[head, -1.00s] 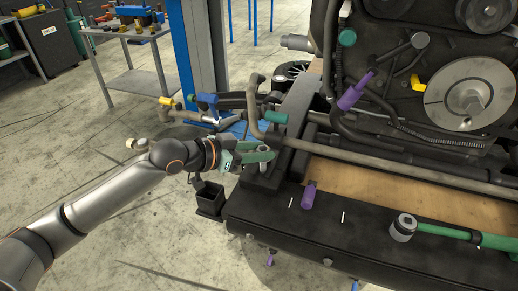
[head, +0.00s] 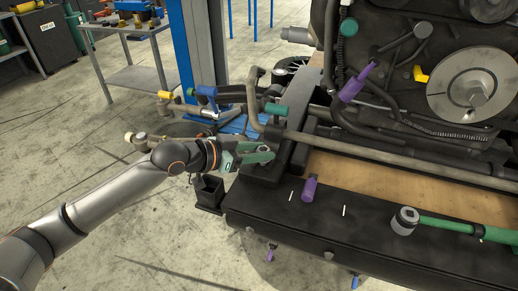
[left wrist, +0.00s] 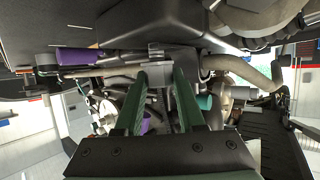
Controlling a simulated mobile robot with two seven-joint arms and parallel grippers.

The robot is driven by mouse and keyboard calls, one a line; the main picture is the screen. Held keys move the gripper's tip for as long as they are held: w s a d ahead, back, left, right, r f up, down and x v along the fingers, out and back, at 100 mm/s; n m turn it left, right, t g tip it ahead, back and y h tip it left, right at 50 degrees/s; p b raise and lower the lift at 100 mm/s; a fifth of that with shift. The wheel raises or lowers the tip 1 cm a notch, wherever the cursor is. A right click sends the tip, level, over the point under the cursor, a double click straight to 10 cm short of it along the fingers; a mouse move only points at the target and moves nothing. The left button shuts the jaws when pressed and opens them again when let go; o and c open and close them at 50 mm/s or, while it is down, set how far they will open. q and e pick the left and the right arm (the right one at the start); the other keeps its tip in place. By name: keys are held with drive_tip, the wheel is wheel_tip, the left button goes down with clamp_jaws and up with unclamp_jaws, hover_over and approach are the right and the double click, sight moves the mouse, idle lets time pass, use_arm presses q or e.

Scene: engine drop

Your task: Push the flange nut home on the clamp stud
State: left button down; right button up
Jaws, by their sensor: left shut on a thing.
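My left gripper (head: 268,153) has green fingers and reaches in from the left over the black beam's left end. It is shut on a small grey metal piece (head: 264,148), which looks like the flange nut and is partly hidden by the fingers. In the left wrist view, the fingertips (left wrist: 162,72) stand on both sides of a grey piece (left wrist: 158,76), close under a dark block. I cannot make out the clamp stud, nor tell how far the nut sits on it. My right gripper is not in view.
A purple-handled tool (head: 309,189) and a green-handled ratchet with a socket (head: 405,220) lie on the black beam (head: 340,228). A bent brown pipe (head: 252,100) rises just behind my gripper. The engine (head: 410,75) fills the right. A tool table (head: 125,35) stands back left.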

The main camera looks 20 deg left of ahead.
use_arm(q)
drive_tip(key=shift+f+b, duration=0.4)
drive_tip(key=shift+f, duration=0.4)
drive_tip(key=shift+c, duration=2.2)
unclamp_jaws()
drive_tip(key=shift+a+r, duration=0.1)
drive_tip(key=shift+w, duration=0.1)
drive_tip(key=shift+s+a+r, duration=0.15)
drive_tip(key=shift+s+a, duration=0.2)
drive_tip(key=shift+a, duration=0.1)
drive_tip(key=b+v, duration=0.1)
drive_tip(key=v, duration=1)
drive_tip(key=shift+s+d, duration=0.2)
drive_tip(key=shift+s, duration=0.2)
